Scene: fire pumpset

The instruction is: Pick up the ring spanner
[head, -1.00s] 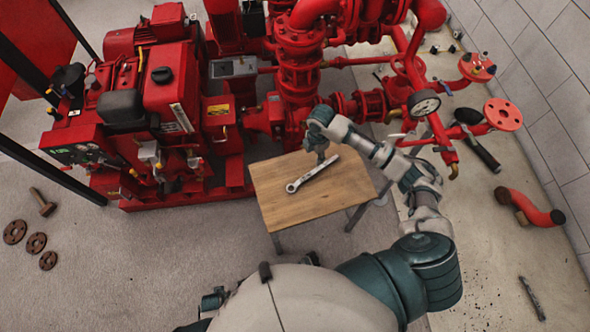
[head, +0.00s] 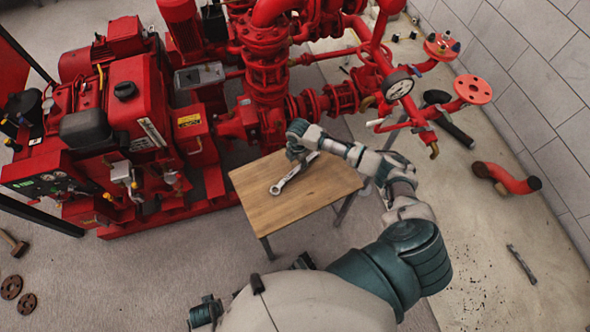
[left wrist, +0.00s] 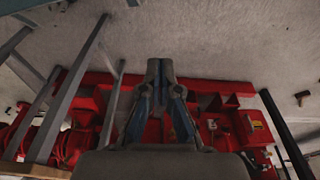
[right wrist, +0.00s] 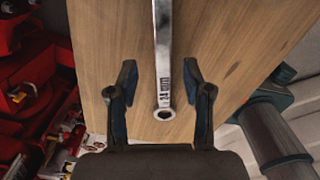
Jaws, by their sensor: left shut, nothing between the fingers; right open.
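The ring spanner (head: 290,178) is a grey metal bar with a ring at its near end, lying flat on a small wooden table (head: 262,215). My right gripper (head: 299,155) is over the far part of the table, close to the spanner's shaft. In the right wrist view the right gripper (right wrist: 159,72) is open, with one finger on each side of the spanner (right wrist: 163,65) and nothing gripped. The spanner's ring end and a size marking face the camera; its far end is cut off there. My left gripper (left wrist: 160,70) is shut and empty, away from the spanner.
A red pump set (head: 130,110) with pipes and a gauge (head: 398,84) stands behind and left of the table. A loose red pipe elbow (head: 507,178) and a dark bar (head: 521,264) lie on the floor at right. Table legs (left wrist: 85,75) show near my left gripper.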

